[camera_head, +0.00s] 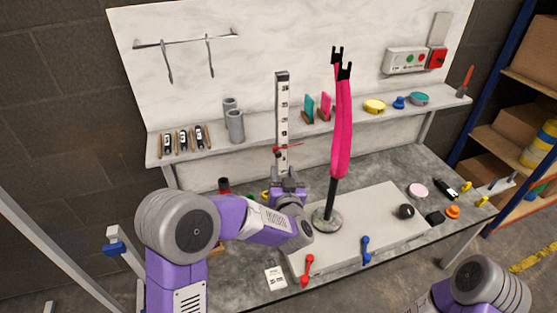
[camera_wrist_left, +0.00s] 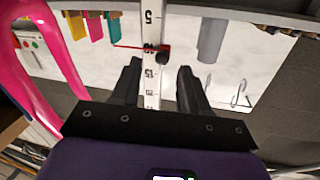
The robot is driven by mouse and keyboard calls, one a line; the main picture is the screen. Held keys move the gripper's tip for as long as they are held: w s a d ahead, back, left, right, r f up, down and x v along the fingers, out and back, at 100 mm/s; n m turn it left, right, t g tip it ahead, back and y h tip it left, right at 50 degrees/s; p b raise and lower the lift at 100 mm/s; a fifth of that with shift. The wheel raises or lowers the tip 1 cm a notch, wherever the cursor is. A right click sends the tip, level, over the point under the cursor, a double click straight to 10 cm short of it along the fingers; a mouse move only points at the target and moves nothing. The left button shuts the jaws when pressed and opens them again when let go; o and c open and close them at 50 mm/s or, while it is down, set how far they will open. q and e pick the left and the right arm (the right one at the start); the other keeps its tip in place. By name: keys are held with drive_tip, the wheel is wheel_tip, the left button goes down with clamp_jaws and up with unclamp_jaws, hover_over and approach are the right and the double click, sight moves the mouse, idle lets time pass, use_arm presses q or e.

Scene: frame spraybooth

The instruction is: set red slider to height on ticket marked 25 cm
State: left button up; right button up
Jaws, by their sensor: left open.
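A white upright ruler (camera_head: 282,104) with dark markings stands at the back of the bench. The red slider (camera_head: 287,149) sits on its lower part, with a thin red pointer. In the left wrist view the red slider (camera_wrist_left: 138,47) shows with a dark knob, between marks reading 5 and 15. My left gripper (camera_head: 284,176) is just below the slider in the head view. In the left wrist view the left gripper (camera_wrist_left: 158,66) is open, its fingers on either side of the ruler, slider near the fingertips. A white ticket (camera_head: 275,278) lies at the front; its print is unreadable.
A pink-wrapped frame (camera_head: 341,125) stands upright on a round base, close right of my left gripper. Grey cylinders (camera_head: 235,126) and colored items stand on the shelf (camera_head: 260,136). Red (camera_head: 307,268) and blue (camera_head: 366,249) handles are at the front.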

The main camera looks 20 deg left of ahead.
sight(279, 156)
use_arm(q)
drive_tip(key=x, duration=0.5)
drive_tip(key=r+b+x, duration=0.1)
drive_tip(key=x, duration=0.1)
drive_tip(key=shift+w+a, duration=0.2)
drive_tip(key=shift+a, duration=0.1)
clamp_jaws()
drive_tip(key=shift+d, duration=0.1)
